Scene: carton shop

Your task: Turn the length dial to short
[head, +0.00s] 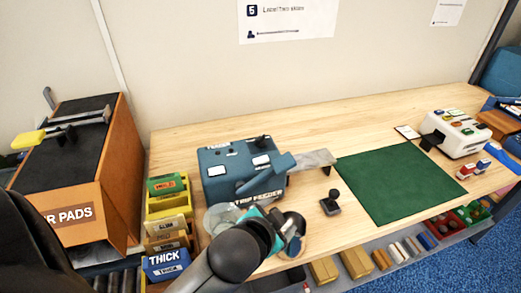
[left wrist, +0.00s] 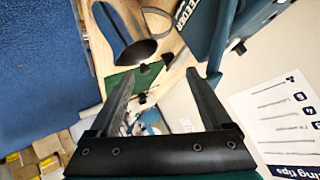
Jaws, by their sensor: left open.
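The teal strip feeder (head: 218,185) stands on the wooden bench. Its top has a black knob (head: 263,140) at the back and two white labels; the lettering is too small to read, so I cannot tell the dial's setting. In the left wrist view part of the feeder (left wrist: 208,25) shows at the upper right, beyond the fingers. My left gripper (left wrist: 168,85) is open with nothing between its fingers. In the head view my arm reaches up in front of the feeder and hides its lower front; the fingers are not clear there. My right gripper is not seen.
A green mat (head: 400,180) lies to the right, with a white machine (head: 455,133) behind it. A small black knobbed piece (head: 331,203) stands between feeder and mat. Labelled bins (head: 167,262) and an orange pads box (head: 75,212) are at the left. The bench behind the feeder is clear.

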